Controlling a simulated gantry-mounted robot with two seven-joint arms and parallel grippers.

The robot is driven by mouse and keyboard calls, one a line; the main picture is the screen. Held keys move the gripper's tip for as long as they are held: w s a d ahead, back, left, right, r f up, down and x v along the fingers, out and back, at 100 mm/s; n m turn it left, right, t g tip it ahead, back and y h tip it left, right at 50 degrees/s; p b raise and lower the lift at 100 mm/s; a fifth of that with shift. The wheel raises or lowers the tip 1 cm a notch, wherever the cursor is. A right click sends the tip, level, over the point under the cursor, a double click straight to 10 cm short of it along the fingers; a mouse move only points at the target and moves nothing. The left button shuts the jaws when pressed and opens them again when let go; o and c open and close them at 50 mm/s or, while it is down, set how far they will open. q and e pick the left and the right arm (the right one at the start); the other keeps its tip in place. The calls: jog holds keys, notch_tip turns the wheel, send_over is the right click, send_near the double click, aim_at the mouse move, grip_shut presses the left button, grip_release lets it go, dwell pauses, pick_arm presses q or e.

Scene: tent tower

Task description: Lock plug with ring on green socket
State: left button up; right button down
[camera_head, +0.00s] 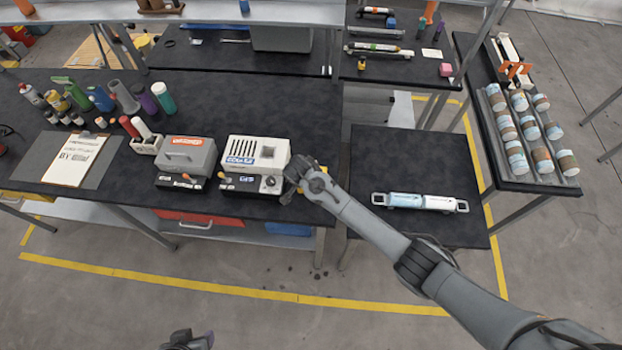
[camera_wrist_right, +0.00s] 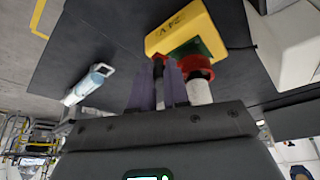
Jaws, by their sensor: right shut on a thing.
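In the right wrist view, a yellow box (camera_wrist_right: 186,27) marked 24V carries a green socket (camera_wrist_right: 186,50). A red ring (camera_wrist_right: 197,67) sits against the socket, around the end of a white plug (camera_wrist_right: 200,92). My right gripper (camera_wrist_right: 160,68) is beside the plug, its fingers closed on a thin dark part (camera_wrist_right: 158,78) near the ring. What this part joins to is hidden by the fingers. In the head view my right gripper (camera_head: 291,180) is at the bench's right front corner and hides the socket. My left gripper (camera_head: 188,341) is at the bottom edge, partly cut off.
A white device (camera_head: 254,164) and a grey device (camera_head: 186,160) stand left of my right gripper. A black side table (camera_head: 415,160) at right bears a blue-white cylinder unit (camera_head: 420,202). Bottles and a clipboard (camera_head: 74,158) occupy the bench's left.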

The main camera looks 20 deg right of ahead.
jog(key=w+d+n+t+y+p, duration=0.1)
jog(key=w+d+n+y+p, duration=0.2)
jog(key=d+n, duration=0.4)
jog(key=shift+d+n+t+y+p, duration=0.35)
jog(key=shift+n+y+p, duration=0.65)
jog(key=shift+n, duration=3)
jog(key=c, duration=1.1)
grip_release()
jog(key=shift+a, duration=0.1)
jog(key=shift+r, duration=0.1)
